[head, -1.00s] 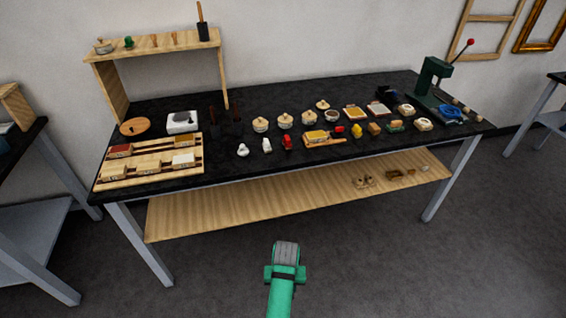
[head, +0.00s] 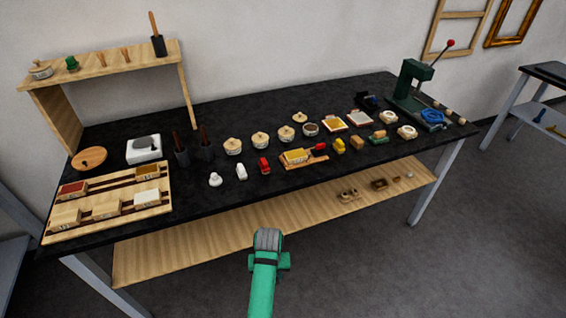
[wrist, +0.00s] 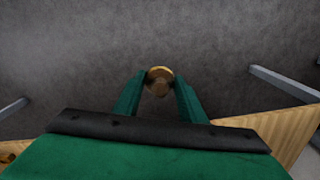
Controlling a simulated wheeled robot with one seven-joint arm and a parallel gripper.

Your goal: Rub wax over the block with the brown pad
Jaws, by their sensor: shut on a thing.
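My gripper (wrist: 159,88) is shut on a small round brown thing with a gold rim (wrist: 158,74), seen end-on in the wrist view; I cannot tell whether this is the brown pad. In the head view, my arm is in front of the table, and what I hold is not visible there. A yellow-topped block (head: 296,156) sits on a wooden board (head: 313,161) near the table's front edge, with a red thing (head: 320,148) beside it. I cannot tell for certain that this is the task's block. My gripper is apart from it.
The black table (head: 250,112) holds several lidded pots, small coloured items and a green press (head: 414,80) at right. A wooden rack (head: 155,212) with several labelled blocks lies at left. A low wooden shelf (head: 215,241) runs beneath the tabletop.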

